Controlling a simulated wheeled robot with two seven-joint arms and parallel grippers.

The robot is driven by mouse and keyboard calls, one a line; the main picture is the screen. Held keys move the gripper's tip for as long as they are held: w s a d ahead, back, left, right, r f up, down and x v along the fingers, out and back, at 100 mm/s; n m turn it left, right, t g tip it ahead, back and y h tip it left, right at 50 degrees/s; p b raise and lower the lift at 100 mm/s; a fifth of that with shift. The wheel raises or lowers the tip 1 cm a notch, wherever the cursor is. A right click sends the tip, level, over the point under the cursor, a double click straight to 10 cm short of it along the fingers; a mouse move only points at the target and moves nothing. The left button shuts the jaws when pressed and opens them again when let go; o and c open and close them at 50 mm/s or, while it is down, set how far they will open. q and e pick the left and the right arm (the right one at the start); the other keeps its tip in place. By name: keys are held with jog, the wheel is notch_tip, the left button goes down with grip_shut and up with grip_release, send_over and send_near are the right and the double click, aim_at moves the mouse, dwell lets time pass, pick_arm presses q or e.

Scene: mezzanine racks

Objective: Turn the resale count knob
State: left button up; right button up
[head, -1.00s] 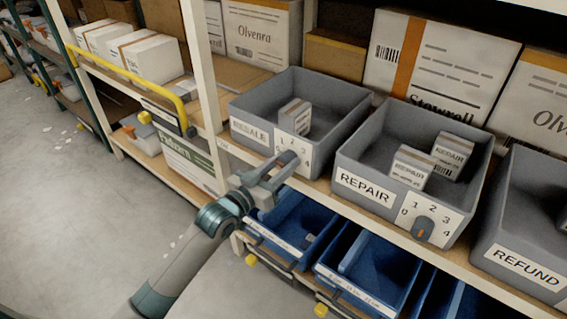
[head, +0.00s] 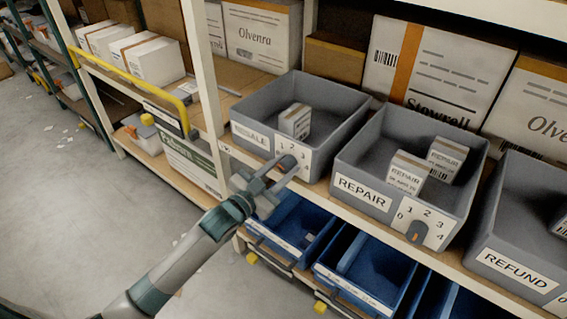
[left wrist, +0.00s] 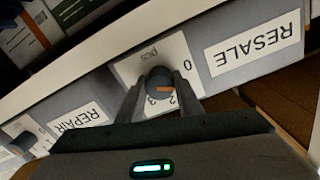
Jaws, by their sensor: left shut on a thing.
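The grey RESALE bin (head: 250,137) stands on the shelf with a small white box (head: 294,121) inside. Its white dial plate (head: 307,160) is partly covered by my left gripper (head: 282,172) in the head view, which hides the knob. In the left wrist view, the round dark resale count knob (left wrist: 156,78) sits between the fingers of my left gripper (left wrist: 160,98), shut on it. The plate appears upside down there. The knob's orange pointer aims right, between the 0 and the 2; the 1 cannot be made out. My right gripper is not in view.
The REPAIR bin (head: 345,160), with its own knob (head: 417,231) and two small boxes, stands to the right. The REFUND bin (head: 480,230) is beyond it. Blue bins (head: 365,268) sit below. A rack upright (head: 207,85) stands left; open floor (head: 70,200) lies farther left.

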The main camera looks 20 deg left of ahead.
pick_arm(q)
jog(key=shift+m+p, duration=0.8)
jog(key=shift+m, duration=1)
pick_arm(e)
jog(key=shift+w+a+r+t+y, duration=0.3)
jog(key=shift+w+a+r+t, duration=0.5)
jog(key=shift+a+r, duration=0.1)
pick_arm(q)
jog(key=o, duration=1)
jog(key=shift+o, duration=0.2)
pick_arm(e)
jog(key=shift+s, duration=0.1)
